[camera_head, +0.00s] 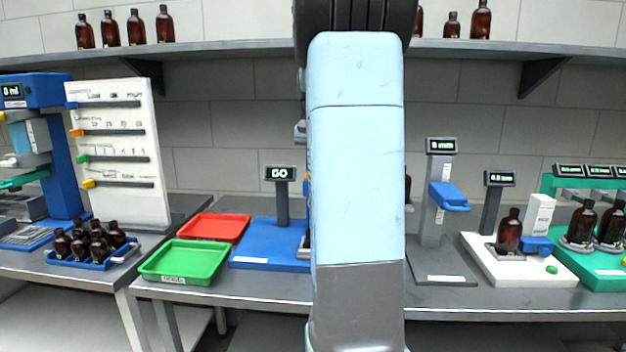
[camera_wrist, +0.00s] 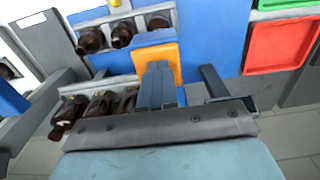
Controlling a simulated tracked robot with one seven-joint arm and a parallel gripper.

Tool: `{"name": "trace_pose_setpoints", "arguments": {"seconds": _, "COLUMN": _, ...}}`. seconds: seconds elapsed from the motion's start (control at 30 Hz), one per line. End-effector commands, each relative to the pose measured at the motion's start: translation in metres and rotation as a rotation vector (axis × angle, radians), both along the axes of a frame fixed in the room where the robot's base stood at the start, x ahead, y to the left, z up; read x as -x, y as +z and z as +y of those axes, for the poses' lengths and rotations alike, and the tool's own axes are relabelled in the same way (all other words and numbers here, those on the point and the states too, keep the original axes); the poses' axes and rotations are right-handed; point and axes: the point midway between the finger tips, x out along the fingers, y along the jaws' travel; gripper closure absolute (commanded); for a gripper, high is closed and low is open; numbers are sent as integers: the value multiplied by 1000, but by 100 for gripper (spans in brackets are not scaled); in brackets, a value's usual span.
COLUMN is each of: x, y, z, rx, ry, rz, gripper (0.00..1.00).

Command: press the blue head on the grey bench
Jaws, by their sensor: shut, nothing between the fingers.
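In the head view, a blue head (camera_head: 448,196) sticks out from a grey upright column on a dark grey base plate (camera_head: 440,278). The column has a small display at its top. It stands on the grey bench (camera_head: 300,290), just right of my arm. The head is raised well above the base plate. My gripper is hidden behind my arm in the head view. In the wrist view my gripper (camera_wrist: 157,88) is shut and empty, in front of an orange block (camera_wrist: 156,55) on a blue panel. I cannot tell whether it touches the block. The blue head does not show there.
A blue station with a "GO" display (camera_head: 280,174) stands left of my arm, beside a green tray (camera_head: 185,262) and a red tray (camera_head: 213,228). Right of the column are a white scale unit (camera_head: 520,272) with a bottle (camera_head: 508,232) and a green station. A bottle shelf (camera_head: 220,48) runs above.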

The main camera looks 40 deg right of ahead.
Motion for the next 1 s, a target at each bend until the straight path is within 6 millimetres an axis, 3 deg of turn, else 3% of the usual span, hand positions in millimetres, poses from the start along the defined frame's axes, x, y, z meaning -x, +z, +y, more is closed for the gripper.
{"name": "trace_pose_setpoints", "arguments": {"seconds": 0.2, "x": -1, "y": 46, "z": -1, "rx": 3, "ry": -1, "rz": -5, "gripper": 100}}
{"name": "trace_pose_setpoints", "arguments": {"seconds": 0.43, "x": -1, "y": 79, "z": -1, "rx": 3, "ry": -1, "rz": -5, "gripper": 100}}
{"name": "trace_pose_setpoints", "arguments": {"seconds": 0.63, "x": -1, "y": 91, "z": -1, "rx": 3, "ry": -1, "rz": -4, "gripper": 100}}
{"name": "trace_pose_setpoints", "arguments": {"seconds": 1.0, "x": -1, "y": 92, "z": 0, "rx": 3, "ry": 1, "rz": -5, "gripper": 100}}
